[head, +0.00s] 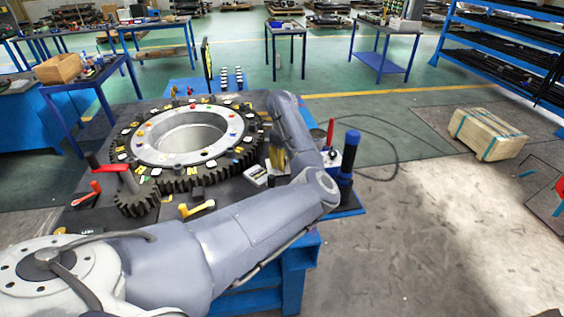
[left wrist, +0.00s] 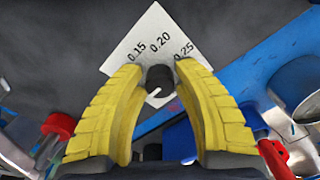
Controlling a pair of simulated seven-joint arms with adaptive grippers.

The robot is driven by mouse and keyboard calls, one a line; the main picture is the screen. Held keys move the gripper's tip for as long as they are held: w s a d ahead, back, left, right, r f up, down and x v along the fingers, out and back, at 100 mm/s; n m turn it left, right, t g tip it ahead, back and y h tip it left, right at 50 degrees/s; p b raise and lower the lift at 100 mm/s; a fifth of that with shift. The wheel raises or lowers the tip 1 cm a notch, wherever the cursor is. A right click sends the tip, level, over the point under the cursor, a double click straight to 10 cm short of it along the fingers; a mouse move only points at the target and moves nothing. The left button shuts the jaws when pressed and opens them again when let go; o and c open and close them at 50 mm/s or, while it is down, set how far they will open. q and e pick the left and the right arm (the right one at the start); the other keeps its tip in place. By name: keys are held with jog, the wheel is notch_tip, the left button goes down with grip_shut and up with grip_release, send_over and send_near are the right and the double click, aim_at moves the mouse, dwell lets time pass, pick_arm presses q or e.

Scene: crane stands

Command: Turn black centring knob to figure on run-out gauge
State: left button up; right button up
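The black knob (left wrist: 159,79) shows in the left wrist view at the lower edge of a white plate (left wrist: 140,38). The plate carries the figures 0.15, 0.20 and 0.25. A small white mark shows at the knob's lower edge. My left gripper (left wrist: 160,72) has its two yellow fingers apart, one on each side of the knob, with a gap visible on both sides. In the head view my left arm reaches across the front of the bench, and its wrist hangs at the bench's right side. The knob's figures cannot be read there. My right gripper is in neither view.
A large toothed ring (head: 190,135) with a small gear (head: 136,200) fills the bench left of my wrist. A red-handled crank (head: 110,168) stands at left. A blue-topped black post (head: 347,165) stands right of my arm. A wooden crate (head: 487,133) lies on the floor.

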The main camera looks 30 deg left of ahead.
pick_arm(q)
grip_shut()
jog(key=m, duration=0.7)
jog(key=shift+f+m, duration=0.1)
jog(key=shift+m, duration=0.2)
jog(key=m, duration=0.5)
jog(key=shift+s+f+m, duration=0.1)
jog(key=shift+m, duration=2.4)
